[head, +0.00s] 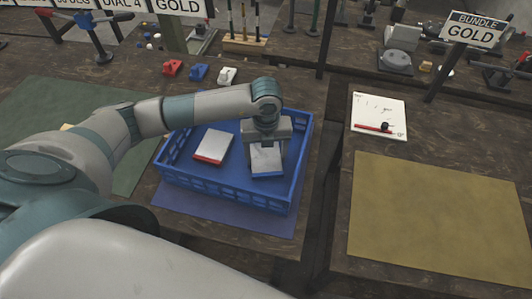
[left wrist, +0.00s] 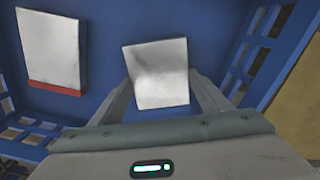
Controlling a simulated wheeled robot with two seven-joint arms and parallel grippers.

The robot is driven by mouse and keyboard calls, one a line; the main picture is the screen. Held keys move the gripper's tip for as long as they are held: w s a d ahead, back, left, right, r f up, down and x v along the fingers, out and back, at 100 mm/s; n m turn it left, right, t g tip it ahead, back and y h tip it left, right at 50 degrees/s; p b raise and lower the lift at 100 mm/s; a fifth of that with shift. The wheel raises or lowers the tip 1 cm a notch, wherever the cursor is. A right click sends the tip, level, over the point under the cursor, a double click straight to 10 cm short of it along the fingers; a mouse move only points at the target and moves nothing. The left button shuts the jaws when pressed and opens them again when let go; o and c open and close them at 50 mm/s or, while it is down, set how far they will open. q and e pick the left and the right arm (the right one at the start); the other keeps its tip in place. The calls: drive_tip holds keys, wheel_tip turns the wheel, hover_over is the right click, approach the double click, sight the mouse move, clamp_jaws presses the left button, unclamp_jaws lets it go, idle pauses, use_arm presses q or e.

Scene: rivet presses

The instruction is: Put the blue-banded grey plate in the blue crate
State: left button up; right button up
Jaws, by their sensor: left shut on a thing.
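My left gripper (head: 266,143) is over the right half of the blue crate (head: 223,189), pointing down. It is shut on the blue-banded grey plate (head: 266,160), whose blue band shows at its near edge in the head view. My right gripper is not in view.
A red-banded grey plate (head: 212,144) lies in the crate's left half, apart from the held plate. The crate stands on a blue mat (head: 220,220). Red, blue and white small clamps (head: 199,72) lie behind it. A yellow mat (head: 440,220) on the right is bare.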

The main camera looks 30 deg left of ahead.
sight(266, 158)
use_arm(q)
drive_tip(key=shift+f, duration=0.1)
drive_tip(key=o, duration=1.6)
drive_tip(key=shift+r, duration=0.2)
drive_tip(key=shift+r+b, duration=1.9)
drive_tip(key=shift+r, duration=4.05)
